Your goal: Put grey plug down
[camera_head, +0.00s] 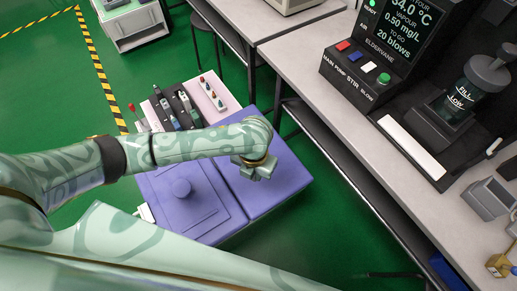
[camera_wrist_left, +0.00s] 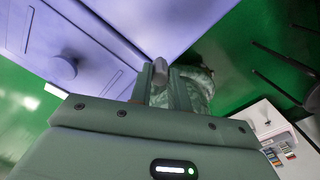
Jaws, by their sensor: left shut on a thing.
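My left gripper (camera_head: 258,172) hangs over the right part of the purple cart top (camera_head: 285,170) in the head view. In the left wrist view its fingers (camera_wrist_left: 160,82) are shut on a small grey piece, which I take to be the grey plug (camera_wrist_left: 160,67). The plug's rounded end sticks out past the fingers, with the purple surface behind it. The fingers hide the rest of the plug, and I cannot tell whether it touches the surface. In the head view the plug cannot be made out. My right gripper is not in view.
A raised panel with a round knob (camera_head: 181,188) is on the cart's left part. Handheld testers (camera_head: 167,110) and a pink tray (camera_head: 212,97) line its far edge. A grey bench (camera_head: 310,60) with a breath instrument (camera_head: 370,60) stands to the right. The cart top around my gripper is clear.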

